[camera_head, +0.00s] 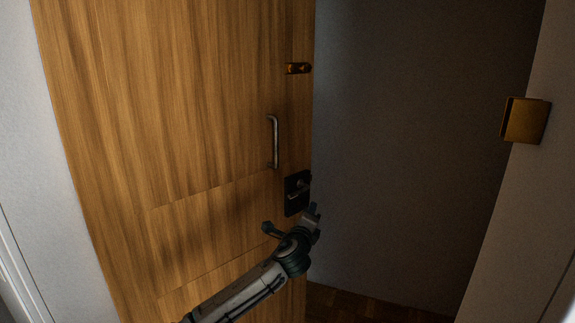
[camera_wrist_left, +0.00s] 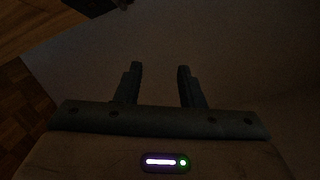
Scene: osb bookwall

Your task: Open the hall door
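The wooden hall door (camera_head: 180,110) stands ajar in the head view, with a dark gap to the right of its free edge. It has a metal pull handle (camera_head: 273,142) and, lower near the edge, a black lock plate with a lever (camera_head: 297,192). My left gripper (camera_head: 312,214) is by the door's free edge, just below the lock plate. In the left wrist view its two fingers (camera_wrist_left: 160,70) are apart with nothing between them. A wooden edge, probably the door's (camera_wrist_left: 40,22), shows at the upper left there. I cannot tell whether the gripper touches the door. My right gripper is not visible.
Beyond the gap are a plain grey wall (camera_head: 415,150) and dark parquet floor (camera_head: 365,303). The opening looks free of objects.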

